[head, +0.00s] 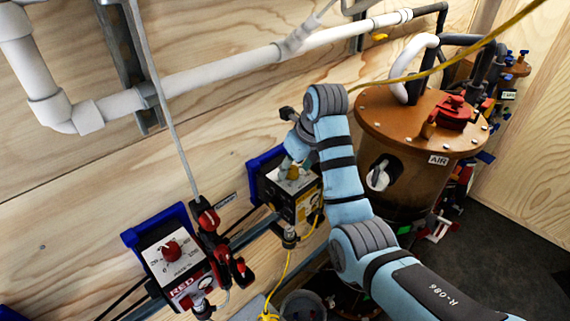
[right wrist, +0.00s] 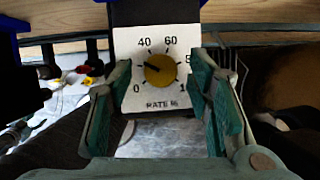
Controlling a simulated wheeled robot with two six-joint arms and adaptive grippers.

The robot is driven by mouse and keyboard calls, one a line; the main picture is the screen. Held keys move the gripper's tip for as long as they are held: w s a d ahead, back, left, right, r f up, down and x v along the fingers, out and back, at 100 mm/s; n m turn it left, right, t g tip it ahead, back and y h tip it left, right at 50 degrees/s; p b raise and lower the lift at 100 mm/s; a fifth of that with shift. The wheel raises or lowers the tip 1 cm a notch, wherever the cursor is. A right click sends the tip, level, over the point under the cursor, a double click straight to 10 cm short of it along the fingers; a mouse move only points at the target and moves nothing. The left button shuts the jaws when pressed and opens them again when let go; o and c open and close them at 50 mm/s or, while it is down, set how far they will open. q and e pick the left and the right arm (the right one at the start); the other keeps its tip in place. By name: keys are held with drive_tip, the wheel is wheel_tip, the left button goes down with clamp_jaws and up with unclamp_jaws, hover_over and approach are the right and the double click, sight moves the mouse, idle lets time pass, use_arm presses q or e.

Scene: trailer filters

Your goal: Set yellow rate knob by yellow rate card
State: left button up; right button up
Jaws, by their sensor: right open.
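The yellow rate knob (right wrist: 160,69) sits on a white dial plate (right wrist: 146,100) marked "RATE %" in the right wrist view. Its dark pointer aims left and slightly up, between 0 and 40. My right gripper (right wrist: 161,78) is open, its green-padded fingers on either side of the knob with gaps between. The fingers cover parts of the scale. In the head view the yellow knob (head: 293,173) is on top of a black pump box (head: 301,204), and my right gripper (head: 291,152) reaches over it. I cannot make out a yellow rate card. My left gripper is out of view.
A red-knobbed pump box (head: 180,265) labelled RED stands to the left, with red-handled valves (head: 235,268) beside it. A brown tank (head: 405,160) marked AIR stands to the right. White pipe (head: 215,75) runs along the wooden wall. A yellow cable (head: 440,65) crosses above.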

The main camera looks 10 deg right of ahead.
drive_tip(key=shift+w+f, duration=0.4)
drive_tip(key=shift+f, duration=0.05)
drive_tip(key=shift+s+a+r, duration=0.1)
drive_tip(key=shift+s+r, duration=0.05)
drive_tip(key=shift+s, duration=0.05)
drive_tip(key=c, duration=0.6)
clamp_jaws()
drive_tip(key=n+y, duration=0.1)
drive_tip(key=n, duration=0.2)
drive_tip(key=shift+g, duration=0.3)
drive_tip(key=o, duration=0.5)
unclamp_jaws()
drive_tip(key=shift+o, duration=0.5)
drive_tip(key=shift+w, duration=0.1)
